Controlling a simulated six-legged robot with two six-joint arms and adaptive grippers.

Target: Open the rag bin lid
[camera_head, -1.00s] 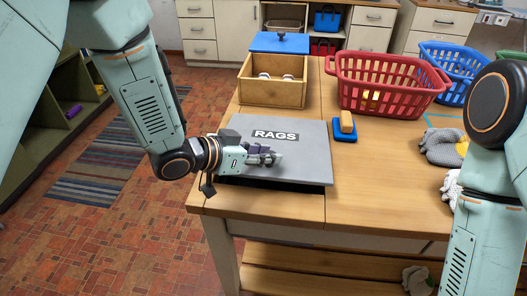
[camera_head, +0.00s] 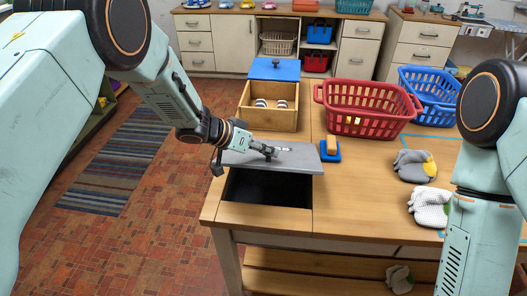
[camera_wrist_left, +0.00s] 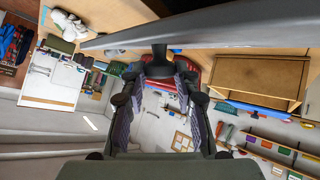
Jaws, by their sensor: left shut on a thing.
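The grey rag bin lid (camera_head: 302,162) is raised at its front and tilted up over the bin's dark opening (camera_head: 268,189) in the wooden bench. Its RAGS label does not show from this angle. My left gripper (camera_head: 268,151) is at the lid and shut on its handle. The left wrist view shows the dark handle (camera_wrist_left: 159,52) between the fingers, under the lid's long grey edge (camera_wrist_left: 205,28). My right arm shows at the right of the head view, but its gripper is out of the picture.
An open wooden box (camera_head: 268,120) with a blue lid (camera_head: 274,70) stands behind the bin. A blue-based brush (camera_head: 330,152), a red basket (camera_head: 365,110), a blue basket (camera_head: 432,95) and gloves (camera_head: 415,166) are to the right. The bench front is clear.

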